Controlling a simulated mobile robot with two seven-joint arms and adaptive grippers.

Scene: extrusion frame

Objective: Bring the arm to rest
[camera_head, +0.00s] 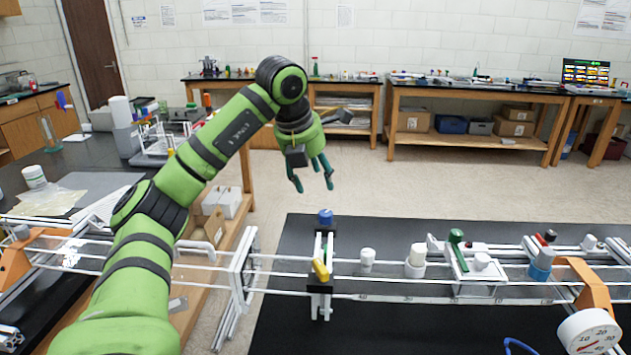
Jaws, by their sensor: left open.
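My left arm (185,180) is green with black joint bands. It comes in from the lower left, rises to an elbow-like bend at upper centre and turns down. My left gripper (313,186) hangs at its end with dark green fingers pointing down. The fingers are spread apart with nothing between them. It is in the air, above the floor and the back edge of the black table in the picture, apart from everything. My right gripper does not show.
A rail frame (405,296) crosses the foreground, carrying a clamp with a blue knob (326,216), a yellow handle (320,269), white cylinders and a green-handled fitting (456,237). A round dial (588,332) is at lower right. Benches (478,149) line the back wall; open floor lies between.

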